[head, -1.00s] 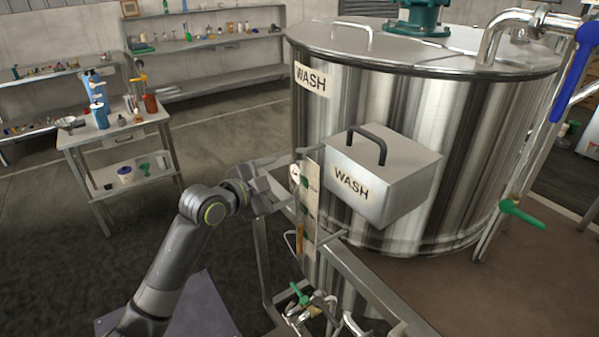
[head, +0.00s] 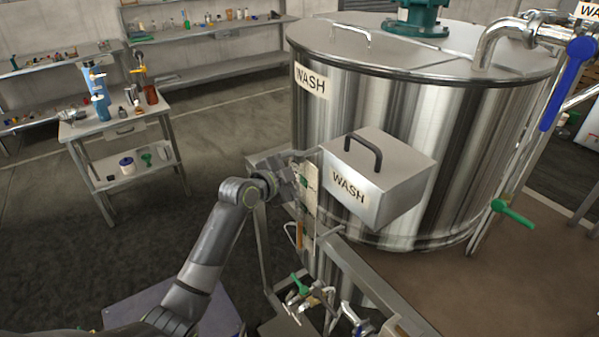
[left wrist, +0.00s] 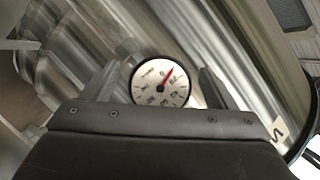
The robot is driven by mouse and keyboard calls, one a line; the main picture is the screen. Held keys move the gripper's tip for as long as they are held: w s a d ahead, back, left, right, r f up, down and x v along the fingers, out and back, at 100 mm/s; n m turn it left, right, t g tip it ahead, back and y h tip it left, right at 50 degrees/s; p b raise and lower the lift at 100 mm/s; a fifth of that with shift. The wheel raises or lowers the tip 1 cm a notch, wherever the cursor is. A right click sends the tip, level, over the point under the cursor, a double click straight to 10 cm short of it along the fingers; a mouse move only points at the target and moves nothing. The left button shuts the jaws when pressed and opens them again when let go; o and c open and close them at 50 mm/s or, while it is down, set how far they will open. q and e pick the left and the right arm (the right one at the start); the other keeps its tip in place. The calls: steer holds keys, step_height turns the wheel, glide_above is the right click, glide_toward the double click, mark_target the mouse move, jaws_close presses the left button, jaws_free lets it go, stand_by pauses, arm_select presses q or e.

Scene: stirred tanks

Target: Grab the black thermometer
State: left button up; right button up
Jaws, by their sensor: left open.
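The black thermometer (left wrist: 161,82) shows in the left wrist view as a round white dial with a black rim and a red needle. My left gripper (left wrist: 165,66) is open, with one finger on each side of the dial. I cannot tell whether either finger touches it. In the head view my left gripper (head: 292,170) is at the front of the steel tank, just left of the grey WASH box, and hides the dial. My right gripper is in neither view.
The large steel tank (head: 420,130) stands behind my gripper. The grey WASH box (head: 372,178) juts out close to its right. A metal frame with valves and a green handle (head: 299,284) lies below. A small side table (head: 110,126) stands at the left, with open floor between.

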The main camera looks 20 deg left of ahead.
arm_select(q)
steer(key=c, duration=1.1)
steer(key=shift+r, duration=0.1)
